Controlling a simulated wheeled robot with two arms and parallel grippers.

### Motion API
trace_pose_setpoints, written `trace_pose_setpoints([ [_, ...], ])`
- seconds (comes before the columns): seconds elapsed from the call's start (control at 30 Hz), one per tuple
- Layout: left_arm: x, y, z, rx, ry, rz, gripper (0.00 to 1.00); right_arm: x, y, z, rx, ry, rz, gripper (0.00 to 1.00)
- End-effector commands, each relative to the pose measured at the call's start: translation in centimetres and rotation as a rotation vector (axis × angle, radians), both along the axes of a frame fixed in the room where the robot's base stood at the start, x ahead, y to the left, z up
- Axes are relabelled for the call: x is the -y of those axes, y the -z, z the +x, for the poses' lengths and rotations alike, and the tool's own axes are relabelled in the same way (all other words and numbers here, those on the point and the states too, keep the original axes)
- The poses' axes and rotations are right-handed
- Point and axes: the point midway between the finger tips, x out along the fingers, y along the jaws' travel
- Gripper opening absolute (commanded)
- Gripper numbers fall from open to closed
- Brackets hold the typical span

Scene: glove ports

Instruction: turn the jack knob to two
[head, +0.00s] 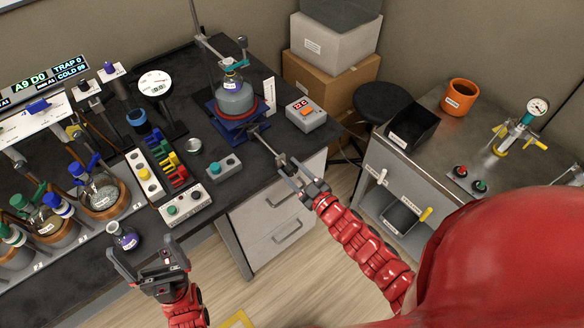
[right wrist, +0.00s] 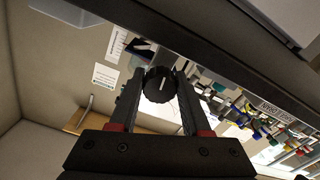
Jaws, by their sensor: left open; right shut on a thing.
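The blue lab jack (head: 226,128) stands on the black bench under a round flask (head: 235,97) in a red-rimmed holder. A metal rod (head: 262,141) runs from the jack toward the bench's front edge. My right gripper (head: 284,166) is at the end of this rod. In the right wrist view the dark round jack knob (right wrist: 159,86) sits between my right fingers, with a pale line on its face; the gripper is shut on it. The line points nearly straight up in that view. My left gripper (head: 150,262) is open and empty, in front of the bench's edge.
A white scale card (head: 269,94) stands behind the jack, and a grey box with a red display (head: 306,113) is to its right. A small box with a teal button (head: 224,167) lies left of the rod. A purple-labelled flask (head: 124,237) stands near my left gripper.

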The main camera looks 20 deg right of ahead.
Motion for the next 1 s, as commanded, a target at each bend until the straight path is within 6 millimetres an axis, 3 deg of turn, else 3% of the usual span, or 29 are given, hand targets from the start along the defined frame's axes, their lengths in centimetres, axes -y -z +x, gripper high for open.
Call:
trace_pose_setpoints([
  [0.3,0.00,-0.46,0.00,0.000,0.000,0.000,1.00,0.07,0.27,-0.08,-0.053,0.003,0.127,0.00],
  [0.87,-0.01,-0.50,0.00,0.000,0.000,0.000,1.00,0.08,0.35,-0.10,-0.064,0.003,0.157,0.00],
  [0.9,-0.01,-0.50,-0.01,0.000,0.000,0.000,1.00,0.06,0.34,-0.10,-0.064,0.003,0.157,0.49],
  [1.0,-0.01,-0.51,-0.01,0.000,0.000,0.000,1.00,0.05,0.30,-0.09,-0.063,0.002,0.157,0.67],
])
